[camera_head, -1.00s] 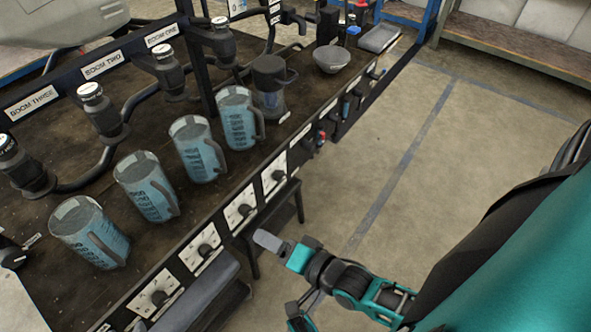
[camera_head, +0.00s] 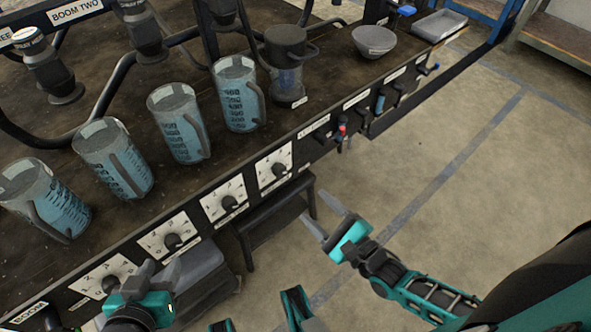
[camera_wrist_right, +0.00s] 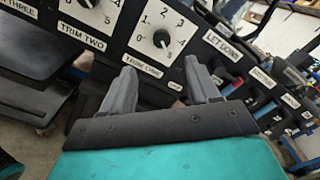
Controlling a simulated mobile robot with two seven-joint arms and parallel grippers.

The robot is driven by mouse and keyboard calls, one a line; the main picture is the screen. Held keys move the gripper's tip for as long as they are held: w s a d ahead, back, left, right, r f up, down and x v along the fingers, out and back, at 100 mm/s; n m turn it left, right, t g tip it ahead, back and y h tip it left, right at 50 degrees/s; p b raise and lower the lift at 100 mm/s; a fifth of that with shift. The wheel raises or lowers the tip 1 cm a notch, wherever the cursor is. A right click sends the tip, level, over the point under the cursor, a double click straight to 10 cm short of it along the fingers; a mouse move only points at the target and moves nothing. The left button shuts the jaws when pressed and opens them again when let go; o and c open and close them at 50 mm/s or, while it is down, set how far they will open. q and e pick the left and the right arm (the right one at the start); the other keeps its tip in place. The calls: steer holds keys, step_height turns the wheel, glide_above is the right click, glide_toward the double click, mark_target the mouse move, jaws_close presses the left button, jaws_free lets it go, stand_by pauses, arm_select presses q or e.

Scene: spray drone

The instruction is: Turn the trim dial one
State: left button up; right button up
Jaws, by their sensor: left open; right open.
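The trim dial one (camera_head: 279,169) is the rightmost black knob on a white numbered plate on the bench's front panel. In the right wrist view, the knob (camera_wrist_right: 161,38) sits above a label that reads TRIM ONE, with numbers around it. My right gripper (camera_head: 318,208) is open and empty, in front of the panel, below and right of this dial. In the right wrist view its fingers (camera_wrist_right: 160,68) point toward the dial, apart from it, with the knob above the gap. My left gripper (camera_head: 157,268) appears at lower left, open, in front of the lower dials.
Other trim dials (camera_head: 229,203) run down-left along the panel. Valve handles (camera_head: 342,128) stick out to the right of dial one. Several blue-filled jugs (camera_head: 238,95) and a bowl (camera_head: 374,40) stand on the bench. A dark stool (camera_head: 270,215) is below the panel. The floor at right is clear.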

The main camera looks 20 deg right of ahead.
mark_target(282, 173)
steer(key=b+x, duration=0.2)
steer(key=x, duration=1)
steer(key=shift+d+f+b, duration=0.1)
steer(key=shift+f+b, duration=0.05)
steer(key=shift+b, duration=0.2)
steer(key=shift+w, duration=0.5)
arm_select(q)
steer(key=shift+d+f, duration=0.6)
steer(key=shift+f, duration=0.3)
arm_select(e)
steer(key=c, duration=0.4)
arm_select(q)
steer(key=shift+a, duration=0.1)
arm_select(e)
steer(key=c, duration=0.6)
